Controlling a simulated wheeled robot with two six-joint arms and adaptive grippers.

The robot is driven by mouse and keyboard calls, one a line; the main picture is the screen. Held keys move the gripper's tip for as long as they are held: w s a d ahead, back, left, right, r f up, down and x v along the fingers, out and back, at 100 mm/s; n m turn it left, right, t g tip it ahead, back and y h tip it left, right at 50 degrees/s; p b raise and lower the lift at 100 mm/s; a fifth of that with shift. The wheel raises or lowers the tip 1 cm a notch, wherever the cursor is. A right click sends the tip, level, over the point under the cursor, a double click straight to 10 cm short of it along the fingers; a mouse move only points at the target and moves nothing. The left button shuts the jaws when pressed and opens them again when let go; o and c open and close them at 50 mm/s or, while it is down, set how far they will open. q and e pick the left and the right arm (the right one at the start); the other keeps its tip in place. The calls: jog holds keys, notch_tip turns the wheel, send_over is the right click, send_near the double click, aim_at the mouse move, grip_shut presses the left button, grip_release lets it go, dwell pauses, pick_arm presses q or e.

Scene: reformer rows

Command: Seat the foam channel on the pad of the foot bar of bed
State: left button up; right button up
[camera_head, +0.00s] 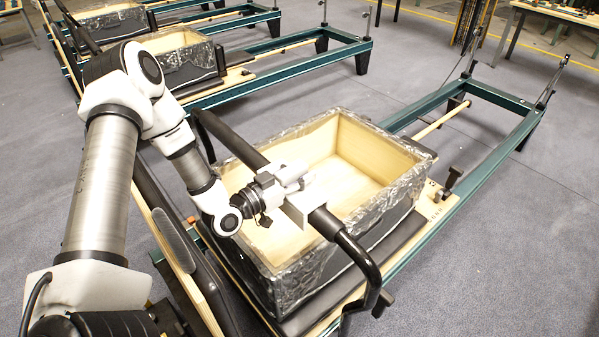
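The foot bar (355,252) is a black bent tube crossing over the foil-lined box on the nearest bed. Its thicker black pad (235,146) runs from upper left towards lower right. A pale grey block that looks like the foam channel (304,207) is at the pad, near its lower right end. Whether it is fully down around the pad cannot be told. My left gripper (296,179) is right at the channel, above the bar, with its fingers close to or touching it. The fingers are small and partly overlap, so their opening is unclear. My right gripper is out of view.
The open box (420,153) with a pale inside and crinkled foil sits on the bed carriage under the bar. The green bed frame (497,97) extends to the upper right. Other beds with boxes (178,58) stand behind at left. The grey floor (500,240) at right is clear.

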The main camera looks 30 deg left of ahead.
pick_arm(q)
jog(key=shift+r, duration=0.1)
notch_tip(320, 180, up, 10)
jog(key=shift+f, duration=0.1)
dwell(0.4)
dwell(0.4)
